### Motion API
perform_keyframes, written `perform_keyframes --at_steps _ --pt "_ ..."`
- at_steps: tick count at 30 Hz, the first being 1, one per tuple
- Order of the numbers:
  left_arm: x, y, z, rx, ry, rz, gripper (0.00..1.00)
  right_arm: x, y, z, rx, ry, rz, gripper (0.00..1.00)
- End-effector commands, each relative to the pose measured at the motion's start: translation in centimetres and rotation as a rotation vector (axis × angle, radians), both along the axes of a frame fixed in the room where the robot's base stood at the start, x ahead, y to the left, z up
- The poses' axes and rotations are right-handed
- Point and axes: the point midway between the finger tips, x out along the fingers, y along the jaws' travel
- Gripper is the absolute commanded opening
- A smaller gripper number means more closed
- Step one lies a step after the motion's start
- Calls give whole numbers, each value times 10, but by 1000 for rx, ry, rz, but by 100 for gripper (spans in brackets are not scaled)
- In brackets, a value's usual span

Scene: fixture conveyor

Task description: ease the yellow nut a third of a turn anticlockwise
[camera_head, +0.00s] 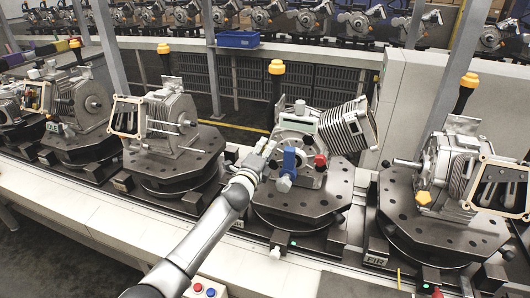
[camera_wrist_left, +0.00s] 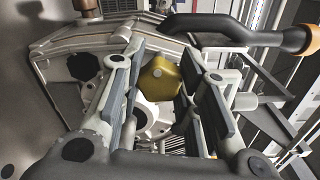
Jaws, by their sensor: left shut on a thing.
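The yellow nut (camera_wrist_left: 160,78) sits between the two fingers of my left gripper (camera_wrist_left: 158,70) in the left wrist view. The fingers bear on it from either side, and it is on a grey metal housing (camera_wrist_left: 100,68). In the head view my left arm reaches from the bottom to the middle engine (camera_head: 345,126), with the left gripper (camera_head: 266,147) at its left side. The nut there is hidden behind the gripper. My right gripper is not in view.
The middle engine stands on a dark fixture plate (camera_head: 300,203), with a blue part (camera_head: 289,160) and a red cap (camera_head: 320,160) close to my gripper. Another yellow piece (camera_head: 423,198) is on the right engine.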

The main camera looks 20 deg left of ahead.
Motion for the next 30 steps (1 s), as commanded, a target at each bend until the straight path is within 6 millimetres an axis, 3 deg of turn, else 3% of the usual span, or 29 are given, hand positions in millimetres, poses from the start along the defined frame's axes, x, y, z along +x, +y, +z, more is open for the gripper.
perform_keyframes --at_steps 15,30 --pt "0 0 -2 -358 15 2 6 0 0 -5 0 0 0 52" --pt "0 0 -3 -435 18 2 6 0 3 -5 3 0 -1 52"
